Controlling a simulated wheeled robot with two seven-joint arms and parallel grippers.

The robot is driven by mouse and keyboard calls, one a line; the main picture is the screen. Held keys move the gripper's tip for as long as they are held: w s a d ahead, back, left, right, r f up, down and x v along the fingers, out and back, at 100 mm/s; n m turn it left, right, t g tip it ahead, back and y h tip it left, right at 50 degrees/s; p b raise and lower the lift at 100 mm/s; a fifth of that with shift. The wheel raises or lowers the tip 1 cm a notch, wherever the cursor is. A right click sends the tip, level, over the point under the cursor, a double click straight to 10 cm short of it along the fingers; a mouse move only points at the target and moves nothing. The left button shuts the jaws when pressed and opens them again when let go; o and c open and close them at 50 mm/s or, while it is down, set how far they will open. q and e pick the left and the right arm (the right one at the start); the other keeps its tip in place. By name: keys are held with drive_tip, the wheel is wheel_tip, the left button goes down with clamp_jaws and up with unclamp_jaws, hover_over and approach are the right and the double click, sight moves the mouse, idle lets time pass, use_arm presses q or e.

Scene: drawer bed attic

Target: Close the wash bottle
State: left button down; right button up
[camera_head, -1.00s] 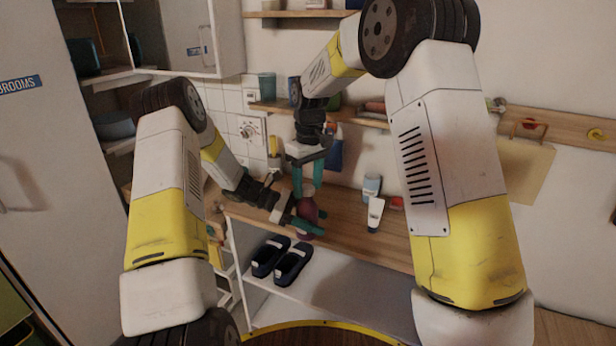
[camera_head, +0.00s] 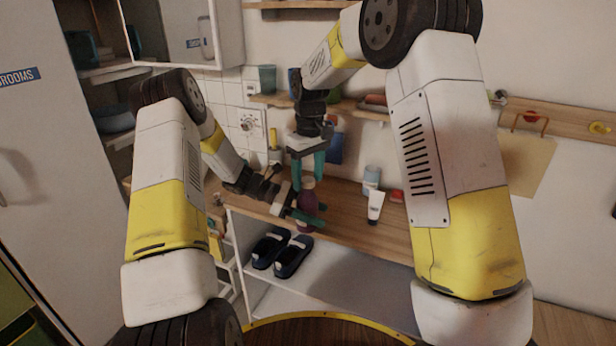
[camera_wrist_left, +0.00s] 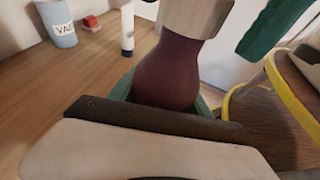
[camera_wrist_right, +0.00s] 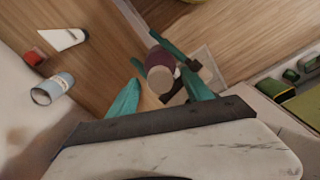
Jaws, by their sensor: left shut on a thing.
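My right gripper (camera_head: 308,182) points down from above, fingers apart on either side of the beige top. In the right wrist view, the round top (camera_wrist_right: 160,79) shows between its spread fingertips, with no clear contact. Whether the top is a separate cap cannot be told.
A white tube (camera_head: 375,207), a pale blue cup (camera_head: 372,179) and a red item (camera_head: 396,195) stand on the counter (camera_head: 345,215) to the right. Dark slippers (camera_head: 292,256) lie on the shelf below. A wall shelf (camera_head: 350,112) runs behind my right gripper.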

wheel_tip(320, 180, up, 12)
drive_tip(key=shift+d, duration=0.15)
idle(0.6)
idle(0.3)
